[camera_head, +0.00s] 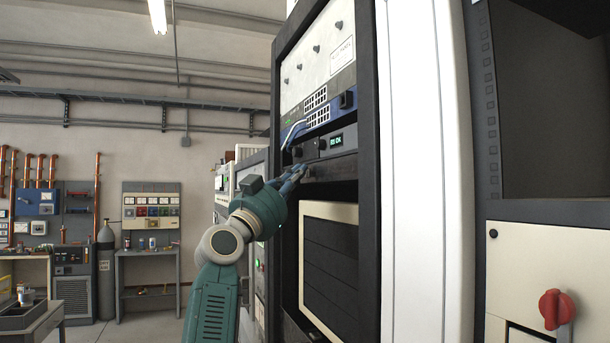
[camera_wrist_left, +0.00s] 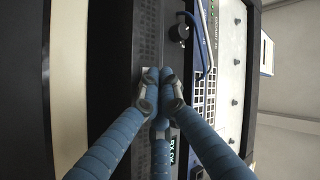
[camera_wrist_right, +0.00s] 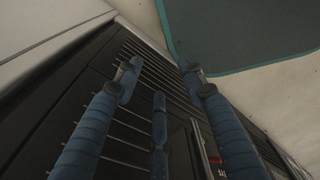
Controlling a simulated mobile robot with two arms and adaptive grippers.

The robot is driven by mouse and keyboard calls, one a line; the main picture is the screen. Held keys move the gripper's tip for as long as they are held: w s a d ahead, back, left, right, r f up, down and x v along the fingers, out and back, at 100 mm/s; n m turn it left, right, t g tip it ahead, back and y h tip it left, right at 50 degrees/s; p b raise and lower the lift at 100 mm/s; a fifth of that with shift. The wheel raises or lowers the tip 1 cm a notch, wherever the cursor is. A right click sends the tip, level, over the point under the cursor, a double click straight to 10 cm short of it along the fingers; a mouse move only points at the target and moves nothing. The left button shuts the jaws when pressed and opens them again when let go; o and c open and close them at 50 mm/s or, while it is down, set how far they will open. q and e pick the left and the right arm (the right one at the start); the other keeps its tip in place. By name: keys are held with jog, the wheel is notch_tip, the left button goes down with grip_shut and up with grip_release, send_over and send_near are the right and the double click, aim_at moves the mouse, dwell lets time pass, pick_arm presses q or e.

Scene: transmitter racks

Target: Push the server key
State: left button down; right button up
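A dark server unit with a lit green display (camera_head: 336,141) sits in the black rack. My left gripper (camera_head: 303,171) is at its front, just below and left of the display. In the left wrist view the fingertips (camera_wrist_left: 158,88) are drawn together against or very close to the dark panel face (camera_wrist_left: 148,40). A small light grey piece (camera_wrist_left: 148,73) shows at the tips. I cannot tell whether it is the server key, and the fingers hide part of the panel there. My right gripper (camera_wrist_right: 160,75) has its fingers spread and empty; it is out of the head view.
A blue-faced unit with cables (camera_head: 318,115) is just above the server unit. A framed dark panel (camera_head: 329,258) is below. A white column (camera_head: 428,150) and a cabinet with a red knob (camera_head: 556,309) stand right. Dark slatted surfaces (camera_wrist_right: 110,125) lie near my right gripper.

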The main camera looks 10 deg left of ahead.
pick_arm(q)
jog(key=shift+s+a, duration=0.25)
jog(key=shift+a, duration=0.2)
jog(key=s+a+b, duration=0.1)
jog(key=a, duration=0.1)
jog(key=s+a+b, duration=0.1)
jog(key=s+a, duration=0.1)
jog(key=a, duration=0.1)
jog(key=shift+s+b, duration=0.2)
jog(key=shift+b, duration=0.2)
